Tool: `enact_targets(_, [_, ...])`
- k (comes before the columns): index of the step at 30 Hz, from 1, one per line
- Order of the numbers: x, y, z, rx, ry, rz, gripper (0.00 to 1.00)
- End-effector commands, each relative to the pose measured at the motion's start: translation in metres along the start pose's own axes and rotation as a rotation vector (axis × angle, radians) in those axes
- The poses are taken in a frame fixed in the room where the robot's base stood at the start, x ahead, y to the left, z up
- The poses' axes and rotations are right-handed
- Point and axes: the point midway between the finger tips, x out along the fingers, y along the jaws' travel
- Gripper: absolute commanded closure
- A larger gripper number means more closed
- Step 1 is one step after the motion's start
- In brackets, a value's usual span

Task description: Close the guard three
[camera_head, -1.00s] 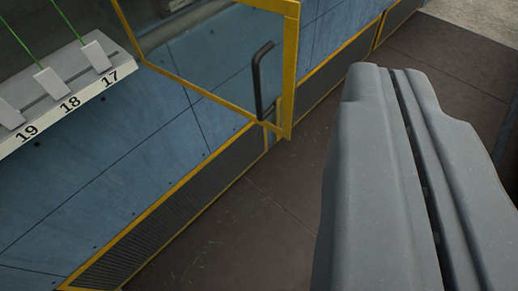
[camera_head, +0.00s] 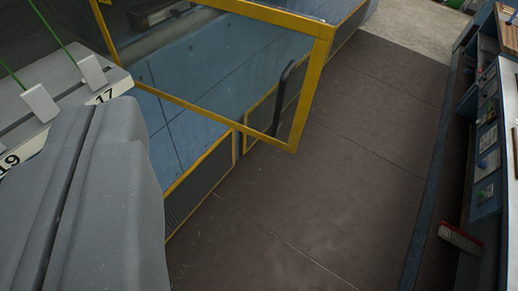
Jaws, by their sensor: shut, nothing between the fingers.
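A guard with a yellow frame (camera_head: 322,75) and a clear pane stands swung out from the blue machine side, over the brown floor. Its dark upright handle (camera_head: 283,97) is near the frame's free right edge and looks dim, as if seen through the pane. No number shows on the guard, so I cannot tell whether it is guard three. My grey gripper (camera_head: 108,112) fills the lower left, shut and empty. In the picture it lies left of the guard, and its tip overlaps a numbered ledge; I see no contact with the frame or handle.
A pale ledge (camera_head: 28,146) at left carries tags 17 and 19, white blocks and green cords. Blue panels (camera_head: 197,142) and dark grilles run below the guard. The brown floor (camera_head: 330,190) is clear. At right are a workbench (camera_head: 489,165) and a red brush (camera_head: 460,238).

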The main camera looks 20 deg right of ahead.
Motion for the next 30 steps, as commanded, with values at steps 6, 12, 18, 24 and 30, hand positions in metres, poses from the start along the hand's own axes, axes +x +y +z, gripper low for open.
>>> enact_targets(6, [0.000, 0.000, 0.000, 0.000, 0.000, 0.000, 1.00])
enact_targets(12, [0.035, -0.022, 0.013, 0.033, -0.010, -0.032, 1.00])
enact_targets(18, [0.129, -0.065, 0.051, 0.163, -0.022, -0.073, 1.00])
enact_targets(24, [0.212, -0.073, 0.119, 0.312, -0.016, 0.006, 1.00])
enact_targets(30, [0.259, -0.043, 0.204, 0.381, 0.008, 0.206, 1.00])
